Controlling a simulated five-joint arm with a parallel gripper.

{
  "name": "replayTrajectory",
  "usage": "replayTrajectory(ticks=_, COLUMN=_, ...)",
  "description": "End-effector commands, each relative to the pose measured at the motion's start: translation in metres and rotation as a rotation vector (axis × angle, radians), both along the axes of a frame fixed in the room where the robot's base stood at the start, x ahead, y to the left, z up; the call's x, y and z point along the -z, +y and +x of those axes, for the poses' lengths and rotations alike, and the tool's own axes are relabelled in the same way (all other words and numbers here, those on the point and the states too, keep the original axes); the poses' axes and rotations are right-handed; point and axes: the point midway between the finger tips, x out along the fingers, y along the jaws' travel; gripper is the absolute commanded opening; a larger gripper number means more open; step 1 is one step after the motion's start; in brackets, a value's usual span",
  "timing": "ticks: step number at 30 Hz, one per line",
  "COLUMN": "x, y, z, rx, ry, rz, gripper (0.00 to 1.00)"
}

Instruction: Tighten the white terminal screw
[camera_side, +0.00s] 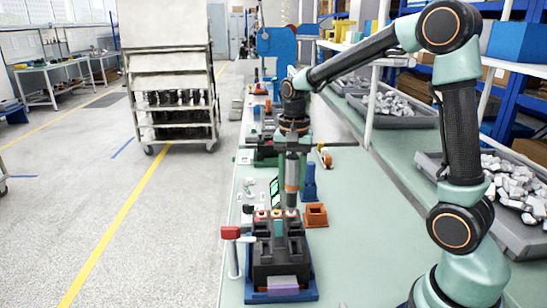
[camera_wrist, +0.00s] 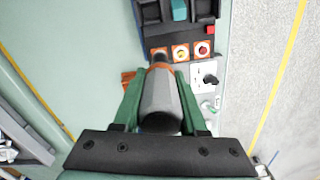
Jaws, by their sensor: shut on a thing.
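My gripper (camera_side: 292,151) is shut on a grey cylindrical driver (camera_side: 292,172) with an orange band. The driver points down in the side view; in the wrist view it (camera_wrist: 160,102) sits between my green fingers. Its tip is over or at the right-hand terminal of the black breaker block (camera_side: 279,256), which is the left-hand one in the wrist view. Contact cannot be told. The other two terminals show a yellowish centre (camera_wrist: 181,53) and a red centre (camera_wrist: 203,48) on orange-edged squares. The terminal under the tip is mostly hidden, so I cannot make out its white screw.
The block stands on a blue base (camera_side: 283,296). A red-topped lever (camera_side: 231,233) is at its left, an orange bin (camera_side: 316,215) at its back right. A white socket plate (camera_wrist: 205,75) lies near the terminals. Green bench right of the block is clear.

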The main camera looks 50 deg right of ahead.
Motion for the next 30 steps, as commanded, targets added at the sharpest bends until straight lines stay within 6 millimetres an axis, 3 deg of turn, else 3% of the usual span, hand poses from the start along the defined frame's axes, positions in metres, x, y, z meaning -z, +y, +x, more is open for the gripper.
replayTrajectory(ticks=30, x=0.010, y=0.000, z=0.001, rx=0.000, ry=-0.001, rz=0.000, gripper=0.00)
